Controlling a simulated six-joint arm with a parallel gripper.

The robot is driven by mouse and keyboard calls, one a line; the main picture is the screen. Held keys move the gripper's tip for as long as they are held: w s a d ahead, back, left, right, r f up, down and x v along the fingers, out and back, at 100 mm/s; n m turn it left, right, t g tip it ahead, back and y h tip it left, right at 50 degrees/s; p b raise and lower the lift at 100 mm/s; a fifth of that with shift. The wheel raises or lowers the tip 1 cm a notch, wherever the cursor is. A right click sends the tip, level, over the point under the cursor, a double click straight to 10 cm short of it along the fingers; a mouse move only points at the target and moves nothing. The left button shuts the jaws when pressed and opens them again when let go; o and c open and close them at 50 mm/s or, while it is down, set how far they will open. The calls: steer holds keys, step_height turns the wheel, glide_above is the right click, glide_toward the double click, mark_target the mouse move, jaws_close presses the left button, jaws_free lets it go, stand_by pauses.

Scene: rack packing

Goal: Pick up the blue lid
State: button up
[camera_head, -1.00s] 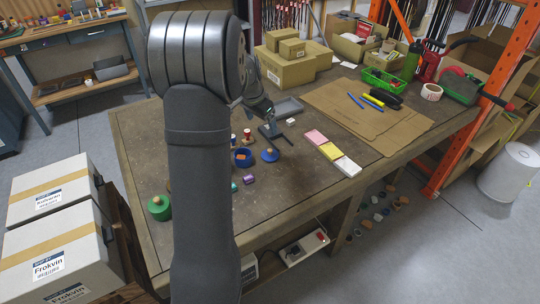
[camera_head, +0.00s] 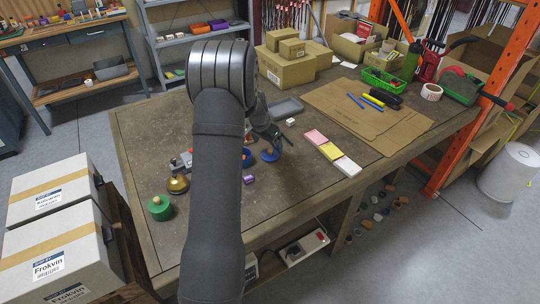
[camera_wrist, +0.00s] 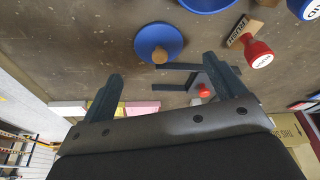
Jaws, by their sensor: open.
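The blue lid (camera_head: 269,157) lies on the workbench, right of the blue pot (camera_head: 246,160), which my arm partly hides. In the wrist view the lid (camera_wrist: 150,36) is a flat blue disc with a wooden knob (camera_wrist: 160,56). My gripper (camera_wrist: 160,84) is open and empty, its two fingers spread wide. The lid shows beyond the fingertips, roughly in line with the gap between them. In the head view my gripper (camera_head: 272,138) is just behind and above the lid, partly overlapping it in the picture.
A purple piece (camera_head: 249,180) is in front.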

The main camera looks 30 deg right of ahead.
mark_target(269, 150)
steer(key=x, duration=0.5)
steer(key=shift+a, duration=0.15)
steer(key=c, duration=1)
